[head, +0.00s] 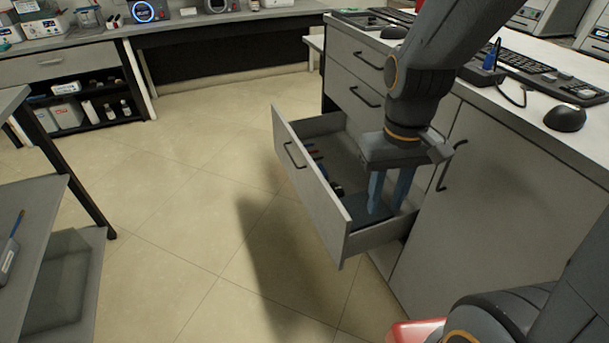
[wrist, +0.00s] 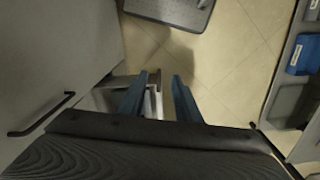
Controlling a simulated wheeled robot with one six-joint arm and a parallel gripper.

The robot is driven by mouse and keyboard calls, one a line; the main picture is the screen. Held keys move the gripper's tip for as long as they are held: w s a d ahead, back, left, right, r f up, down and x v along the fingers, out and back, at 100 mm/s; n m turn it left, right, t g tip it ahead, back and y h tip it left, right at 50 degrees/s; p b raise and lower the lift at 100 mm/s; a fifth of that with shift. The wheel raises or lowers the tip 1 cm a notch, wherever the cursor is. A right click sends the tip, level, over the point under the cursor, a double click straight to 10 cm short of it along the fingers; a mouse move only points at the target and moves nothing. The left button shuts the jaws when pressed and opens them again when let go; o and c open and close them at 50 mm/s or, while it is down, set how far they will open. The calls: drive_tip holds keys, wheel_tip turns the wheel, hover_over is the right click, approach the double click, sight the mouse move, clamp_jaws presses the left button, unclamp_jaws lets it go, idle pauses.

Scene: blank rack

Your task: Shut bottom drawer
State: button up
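The bottom drawer (head: 310,205) is pulled well out of the grey cabinet (head: 445,225) in the head view. Its front panel faces left and carries a dark bar handle (head: 293,156). Small items lie inside near its far end. My gripper (head: 388,207) points down, with its two blue fingers over the drawer's near end. In the wrist view my gripper (wrist: 158,96) has its fingers clearly apart. A pale and brown edge shows between or behind them; I cannot tell whether they touch the drawer.
The drawers above (head: 356,100) are shut. A cabinet door handle (head: 451,165) sticks out to the right of the drawer. The floor (head: 170,215) left of the drawer is clear. A grey table with a lower shelf (head: 45,225) stands at the left.

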sight(306, 163)
drive_tip(key=w+a+n, duration=0.1)
drive_tip(key=w, duration=0.2)
drive_tip(key=w+n, duration=0.2)
drive_tip(key=w, duration=0.1)
drive_tip(key=w+a+f+n+b, duration=0.1)
drive_tip(key=w, duration=0.1)
drive_tip(key=shift+w+a+f+h, duration=0.1)
drive_tip(key=shift+w+a+h, duration=0.2)
drive_tip(key=shift+w, duration=0.1)
clamp_jaws()
drive_tip(key=w+a+f+n+h+b, duration=0.15)
drive_tip(key=w+a+f+n, duration=0.35)
drive_tip(key=w+a+n, duration=0.5)
drive_tip(key=w+a+f+n+h+b, duration=0.15)
drive_tip(key=w+a+f+n, duration=0.4)
drive_tip(key=w, duration=0.95)
drive_tip(key=shift+n+t+y, duration=0.4)
drive_tip(key=shift+n+y, duration=0.05)
drive_tip(key=shift+y, duration=0.05)
drive_tip(key=shift+w+d+f+p, duration=0.25)
drive_tip(key=shift+d+f, duration=0.55)
drive_tip(key=shift+f, duration=0.55)
drive_tip(key=shift+w+d+f+p, duration=0.2)
drive_tip(key=shift+d+f, duration=0.6)
drive_tip(key=shift+f, duration=0.5)
drive_tip(key=shift+w+d+f+p, duration=0.25)
drive_tip(key=shift+d+f, duration=0.55)
drive_tip(key=shift+f, duration=0.55)
drive_tip(key=shift+d, duration=0.1)
